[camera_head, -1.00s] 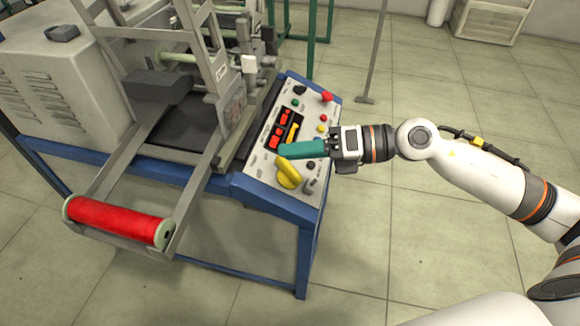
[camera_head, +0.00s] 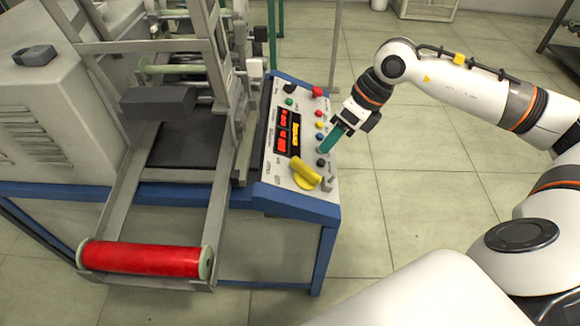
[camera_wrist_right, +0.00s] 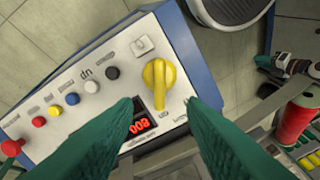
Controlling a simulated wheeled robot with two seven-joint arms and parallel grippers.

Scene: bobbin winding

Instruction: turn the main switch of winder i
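The yellow rotary main switch (camera_head: 307,173) sits at the near end of the winder's control panel (camera_head: 284,169). In the wrist view the yellow switch (camera_wrist_right: 158,84) has its long grip running nearly up and down the picture. My right gripper (camera_head: 324,151) is over the right edge of the panel, up from the switch in the head view. Its two green fingers (camera_wrist_right: 167,99) are apart, with panel and part of a red display showing between them. They appear clear of the switch. What seems to be my left gripper (camera_wrist_right: 277,64) shows small at the wrist view's right edge; its fingers are unclear.
Several coloured buttons (camera_wrist_right: 72,98) line the panel beside the switch, with red displays (camera_head: 282,137) alongside. A red bobbin (camera_head: 145,258) sits on arms at the winder's front. A blue frame (camera_head: 290,202) borders the panel. The floor (camera_head: 420,200) to the right is clear.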

